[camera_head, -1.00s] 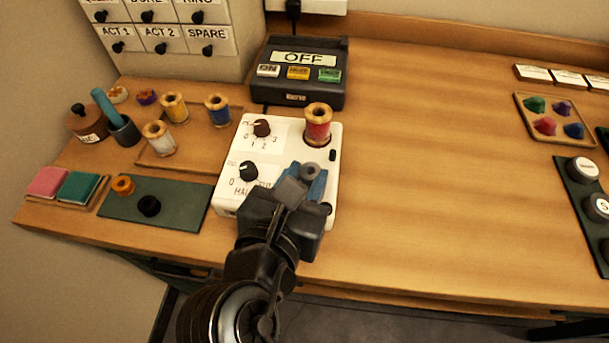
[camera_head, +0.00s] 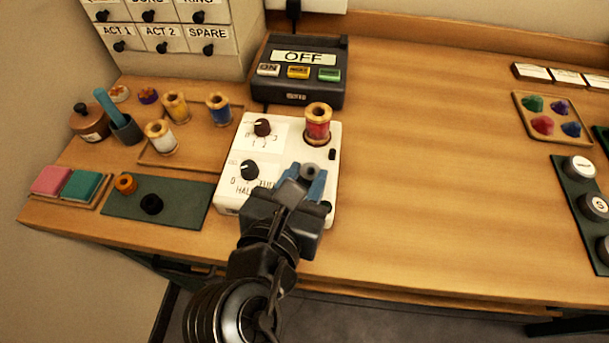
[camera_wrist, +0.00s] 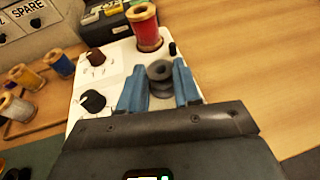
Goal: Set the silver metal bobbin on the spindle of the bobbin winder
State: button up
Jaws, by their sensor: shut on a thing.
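My gripper (camera_head: 303,180) is over the front right part of the white bobbin winder (camera_head: 230,194). Its blue fingers are shut on the silver metal bobbin (camera_head: 311,171). In the wrist view the grey bobbin (camera_wrist: 160,71) sits between the two fingertips (camera_wrist: 160,90), with its flat top and centre hole facing up. The spindle is not visible; the bobbin and fingers cover that part of the winder. I cannot tell whether the bobbin is around the spindle or above it. A red thread spool (camera_head: 318,124) stands upright at the back right of the winder.
Orange (camera_head: 125,183) and black (camera_head: 151,204) bobbins lie on a green mat (camera_head: 187,207) at left. Several thread spools stand around a wooden tray (camera_head: 190,149). A control box (camera_head: 300,90) reading OFF stands behind the winder.

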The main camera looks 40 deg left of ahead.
jog(key=shift+f, duration=0.4)
jog(key=o, duration=0.7)
jog(key=shift+p+v, duration=2.7)
jog(key=shift+v, duration=2.8)
